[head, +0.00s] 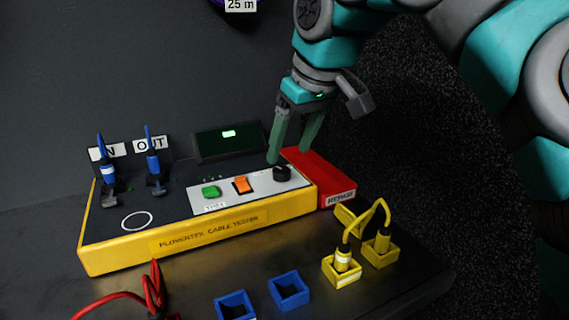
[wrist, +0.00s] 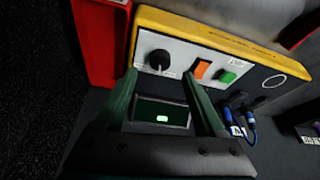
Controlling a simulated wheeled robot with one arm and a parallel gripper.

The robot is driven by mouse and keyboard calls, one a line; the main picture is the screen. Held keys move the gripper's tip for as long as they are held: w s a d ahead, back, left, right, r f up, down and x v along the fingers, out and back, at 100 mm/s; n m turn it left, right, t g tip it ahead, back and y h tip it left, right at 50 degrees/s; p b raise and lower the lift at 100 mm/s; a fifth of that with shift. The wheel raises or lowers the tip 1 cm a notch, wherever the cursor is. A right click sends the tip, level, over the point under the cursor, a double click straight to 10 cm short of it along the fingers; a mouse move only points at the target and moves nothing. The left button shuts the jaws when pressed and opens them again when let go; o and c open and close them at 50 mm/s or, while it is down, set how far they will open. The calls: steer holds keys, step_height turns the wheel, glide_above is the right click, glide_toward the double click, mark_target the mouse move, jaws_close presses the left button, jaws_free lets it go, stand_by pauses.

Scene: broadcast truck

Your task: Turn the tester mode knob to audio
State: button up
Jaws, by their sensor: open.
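The cable tester (head: 205,238) is a yellow-edged box with a dark top on the bench. Its black mode knob (head: 282,173) sits at the right end of a light panel, beside an orange switch (head: 242,184) and a green button (head: 211,191). In the wrist view the knob (wrist: 159,60) shows a pale pointer line; its labels are too small to read. My gripper (head: 291,158) is open and empty, its green fingers pointing down above and behind the knob, apart from it. In the wrist view the fingertips (wrist: 160,92) frame the tester's screen (wrist: 161,114).
A red bin (head: 318,173) labelled REPAIR stands right of the tester. Blue plugs (head: 152,165) stand at its left end. Yellow connectors (head: 362,250), blue sockets (head: 289,290) and a red cable (head: 150,290) are in front.

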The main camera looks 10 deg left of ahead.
mark_target(282, 170)
steer(key=shift+x, duration=2.5)
steer(key=shift+c, duration=0.2)
jaws_close()
